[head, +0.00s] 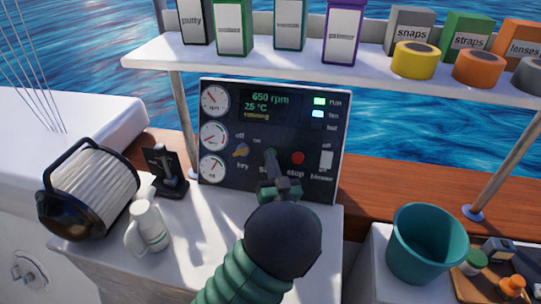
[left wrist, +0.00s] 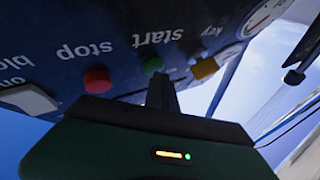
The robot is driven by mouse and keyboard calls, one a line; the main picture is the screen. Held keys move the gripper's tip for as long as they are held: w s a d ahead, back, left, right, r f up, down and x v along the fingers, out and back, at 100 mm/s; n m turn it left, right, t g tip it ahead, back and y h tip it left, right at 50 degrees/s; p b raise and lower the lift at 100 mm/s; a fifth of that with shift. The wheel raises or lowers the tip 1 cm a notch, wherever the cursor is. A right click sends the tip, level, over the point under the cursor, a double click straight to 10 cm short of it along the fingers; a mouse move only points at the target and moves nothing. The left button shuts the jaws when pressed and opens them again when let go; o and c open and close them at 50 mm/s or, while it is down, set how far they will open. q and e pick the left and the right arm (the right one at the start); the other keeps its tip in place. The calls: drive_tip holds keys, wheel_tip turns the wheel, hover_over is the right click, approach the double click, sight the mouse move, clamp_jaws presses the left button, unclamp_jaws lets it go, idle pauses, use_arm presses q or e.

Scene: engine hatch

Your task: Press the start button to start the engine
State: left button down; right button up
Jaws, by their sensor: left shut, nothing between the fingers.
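The dark engine panel (head: 222,108) stands upright under the shelf. Its display (head: 270,106) reads 650 rpm, 25 °C and a smaller line that looks like "running". The green start button (left wrist: 152,64) shows just beyond my fingertips in the left wrist view. In the head view my left gripper (head: 271,160) mostly covers it. My left gripper is shut and empty, its tips at or very close to the button; I cannot tell whether they touch. The red stop button (head: 297,158) and orange key knob (head: 240,151) flank it. My right gripper is not in view.
A white blower switch (head: 326,160) is at the panel's right. A teal bucket (head: 421,245) stands right. The shelf (head: 270,58) with boxes and tape rolls hangs above.

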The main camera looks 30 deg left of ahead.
use_arm(q)
drive_tip(key=shift+w+f, duration=0.1)
drive_tip(key=shift+w, duration=0.1)
drive_tip(key=shift+s, duration=0.1)
idle(0.4)
drive_tip(key=shift+s+d+r+p, duration=0.1)
drive_tip(key=shift+s+r+p, duration=0.15)
drive_tip(key=shift+s, duration=0.25)
drive_tip(key=shift+s+d+r+p, duration=0.1)
drive_tip(key=shift+s+r+p, duration=0.15)
drive_tip(key=shift+s, duration=0.2)
drive_tip(key=s, duration=0.1)
drive_tip(key=s+r+p, duration=0.1)
drive_tip(key=s, duration=0.1)
drive_tip(key=s+d+r+p, duration=0.1)
drive_tip(key=shift+s+d+r, duration=0.1)
drive_tip(key=shift+s, duration=0.1)
idle(0.5)
